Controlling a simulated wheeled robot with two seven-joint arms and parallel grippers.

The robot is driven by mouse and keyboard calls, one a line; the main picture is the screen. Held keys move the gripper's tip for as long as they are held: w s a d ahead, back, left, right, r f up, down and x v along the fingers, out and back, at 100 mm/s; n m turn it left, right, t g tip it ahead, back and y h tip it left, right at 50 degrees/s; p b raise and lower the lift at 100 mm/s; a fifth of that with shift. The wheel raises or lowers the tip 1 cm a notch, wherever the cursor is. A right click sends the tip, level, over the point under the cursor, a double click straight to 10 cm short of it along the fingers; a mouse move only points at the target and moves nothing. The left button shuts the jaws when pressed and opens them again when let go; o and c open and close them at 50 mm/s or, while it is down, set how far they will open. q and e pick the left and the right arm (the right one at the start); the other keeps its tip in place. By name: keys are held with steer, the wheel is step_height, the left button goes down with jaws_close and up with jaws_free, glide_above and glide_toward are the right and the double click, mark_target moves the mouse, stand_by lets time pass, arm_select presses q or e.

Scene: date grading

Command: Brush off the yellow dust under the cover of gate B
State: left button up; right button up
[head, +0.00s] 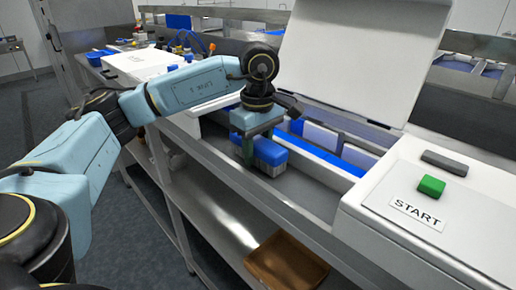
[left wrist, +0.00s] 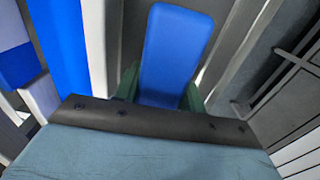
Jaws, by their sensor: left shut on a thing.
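My left gripper (head: 257,140) points down with its green fingers shut on a blue block-like brush (head: 272,153), which has a paler grey lower part. In the left wrist view the blue back of the brush (left wrist: 176,45) lies between the green fingers. The brush is over the metal channel in front of the machine's blue and white gate parts; I cannot tell whether it touches the channel. A large white cover (head: 350,55) stands raised behind the opening. No gate letter and no yellow dust can be made out. My right gripper is not in view.
A white housing with a green START button (head: 431,186) and a grey bar stands to the right. A white box (head: 140,65) and small items sit on the bench at the back left. A brown tray (head: 287,262) lies on the lower shelf.

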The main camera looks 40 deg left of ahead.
arm_select(q)
steer(key=shift+f+b, duration=0.45)
steer(key=shift+f, duration=0.15)
stand_by(0.3)
